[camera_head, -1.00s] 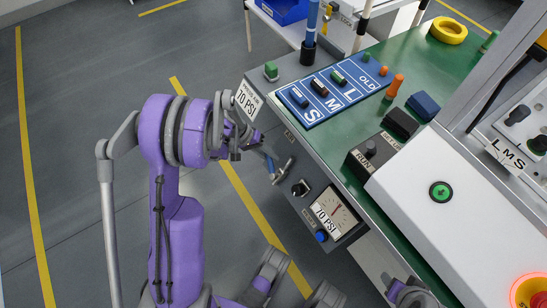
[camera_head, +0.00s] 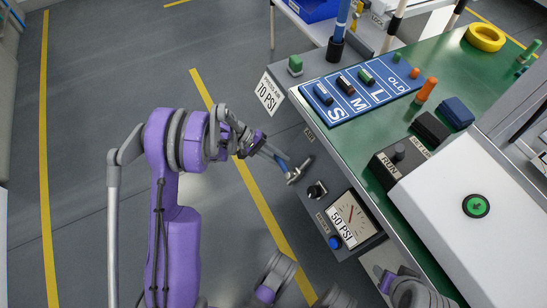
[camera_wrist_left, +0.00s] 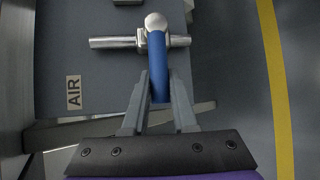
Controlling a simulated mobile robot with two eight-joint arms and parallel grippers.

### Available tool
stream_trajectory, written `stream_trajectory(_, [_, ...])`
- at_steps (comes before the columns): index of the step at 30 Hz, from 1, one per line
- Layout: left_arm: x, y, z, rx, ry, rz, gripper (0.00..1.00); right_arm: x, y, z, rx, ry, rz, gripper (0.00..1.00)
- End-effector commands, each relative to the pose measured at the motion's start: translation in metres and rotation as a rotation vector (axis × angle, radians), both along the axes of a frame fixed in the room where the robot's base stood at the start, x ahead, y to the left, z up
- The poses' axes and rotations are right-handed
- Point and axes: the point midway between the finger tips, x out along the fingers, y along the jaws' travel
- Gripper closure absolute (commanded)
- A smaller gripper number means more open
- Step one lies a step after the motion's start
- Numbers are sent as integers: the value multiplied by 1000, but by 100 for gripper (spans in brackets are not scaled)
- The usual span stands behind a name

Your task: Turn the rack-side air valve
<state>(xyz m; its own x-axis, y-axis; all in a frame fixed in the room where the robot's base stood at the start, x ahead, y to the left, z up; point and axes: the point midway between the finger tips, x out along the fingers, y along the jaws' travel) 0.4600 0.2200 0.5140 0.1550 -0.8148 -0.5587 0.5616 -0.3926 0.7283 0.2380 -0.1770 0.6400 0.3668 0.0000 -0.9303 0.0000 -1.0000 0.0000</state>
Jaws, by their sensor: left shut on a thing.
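The air valve (camera_head: 296,172) is on the grey front panel of the bench, beside a small AIR label (camera_wrist_left: 73,92). Its blue lever (camera_wrist_left: 159,62) stands square to the silver pipe (camera_wrist_left: 112,42) in the left wrist view. My left gripper (camera_head: 273,154) is shut on the lever's free end; its fingers (camera_wrist_left: 160,92) lie on both sides of it. The gauge (camera_head: 352,218) on the panel carries a 50 PSI readout. My right gripper cannot be made out.
A black knob (camera_head: 317,190) and a blue button (camera_head: 335,242) sit near the valve on the panel. The green bench top (camera_head: 400,110) holds a blue S/M/L board (camera_head: 350,103) and several small parts. Grey floor with yellow lines is open at left.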

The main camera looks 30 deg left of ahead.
Motion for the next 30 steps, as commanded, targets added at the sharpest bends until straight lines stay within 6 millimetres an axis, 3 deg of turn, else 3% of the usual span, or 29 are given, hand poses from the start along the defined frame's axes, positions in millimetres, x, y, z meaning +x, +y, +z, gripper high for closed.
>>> stream_trajectory(11, [0,-1,-1,-1,2,-2,100,0,0,0,0,0,0,45])
stream_trajectory(12, [0,-1,-1,-1,2,-2,69,0,0,0,0,0,0,45])
stream_trajectory(16, [0,-1,0,-2,2,-2,45,0,0,0,0,0,0,45])
stream_trajectory(26, [0,1,1,-1,2,-1,44,0,0,0,0,0,0,45])
stream_trajectory(30, [-2,14,10,-1,2,3,44,-1,0,4,0,0,0,45])
